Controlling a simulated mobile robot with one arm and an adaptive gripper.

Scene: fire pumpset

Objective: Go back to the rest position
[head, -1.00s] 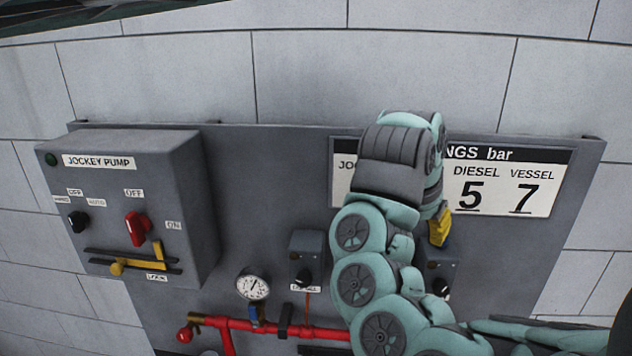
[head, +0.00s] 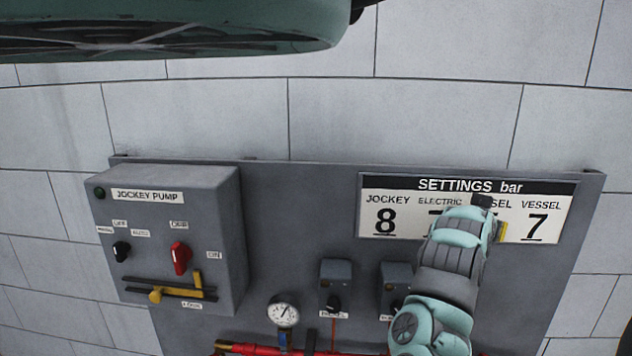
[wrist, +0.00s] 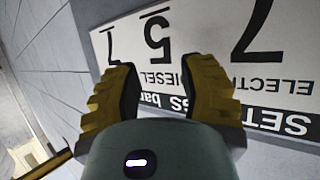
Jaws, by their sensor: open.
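My gripper shows in the wrist view (wrist: 165,95) with its two yellow, dark-padded fingers spread apart and nothing between them. Beyond the fingers is the settings sign, upside down in that view. In the head view my teal and grey arm rises at the right of the panel and covers part of the settings sign (head: 385,200). Only a sliver of a yellow finger (head: 503,232) shows there, at the right of the wrist, in front of the sign. The rest of the gripper is hidden behind the arm.
The jockey pump box (head: 168,235) with a red switch (head: 180,258) and yellow-handled lever (head: 157,295) stands at left. A pressure gauge (head: 284,312), red pipe (head: 262,349) and small switch boxes (head: 336,283) sit lower. The bare block wall (head: 400,120) above is clear.

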